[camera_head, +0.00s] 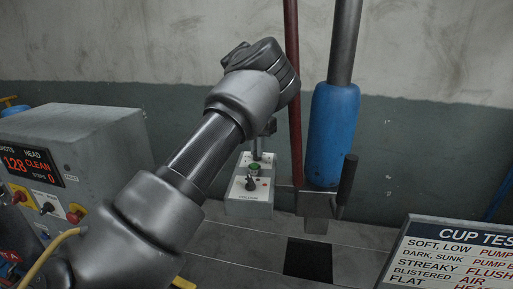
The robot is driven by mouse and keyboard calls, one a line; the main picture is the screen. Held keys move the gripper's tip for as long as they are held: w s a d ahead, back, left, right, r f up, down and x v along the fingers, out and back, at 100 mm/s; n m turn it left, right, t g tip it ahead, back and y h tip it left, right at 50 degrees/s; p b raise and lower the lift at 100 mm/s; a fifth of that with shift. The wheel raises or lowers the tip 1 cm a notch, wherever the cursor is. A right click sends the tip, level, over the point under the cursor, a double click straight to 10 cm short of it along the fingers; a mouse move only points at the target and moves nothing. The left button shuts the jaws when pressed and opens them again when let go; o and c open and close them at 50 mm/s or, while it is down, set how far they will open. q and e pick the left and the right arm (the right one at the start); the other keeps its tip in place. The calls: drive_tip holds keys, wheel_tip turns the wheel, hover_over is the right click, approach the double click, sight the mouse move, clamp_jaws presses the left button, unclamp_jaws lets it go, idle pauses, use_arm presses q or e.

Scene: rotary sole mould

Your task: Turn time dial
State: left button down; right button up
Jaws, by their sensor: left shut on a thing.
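A small light-grey control box (248,207) stands on the bench below the wall. Its face has a green button (254,167) and, below that, a black pointer knob (251,184), probably the time dial. The label under it is too small to read. My left arm reaches in from the lower left, its wrist raised above the box. The forearm hides most of my left gripper (259,148). A narrow dark part, seemingly its fingers, points down just above the box's back edge. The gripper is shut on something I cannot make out. My right gripper is out of view.
A red pole (296,145) and a blue-sleeved post (333,135) rise right of the box. A black-handled lever (346,180) stands beside them. A machine panel (40,165) is at left, a cup test sign (455,255) at lower right. The bench has a dark square opening (308,259).

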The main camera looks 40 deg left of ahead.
use_arm(q)
drive_tip(key=shift+n, duration=0.3)
drive_tip(key=c, duration=1.5)
unclamp_jaws()
drive_tip(key=shift+r, duration=5.4)
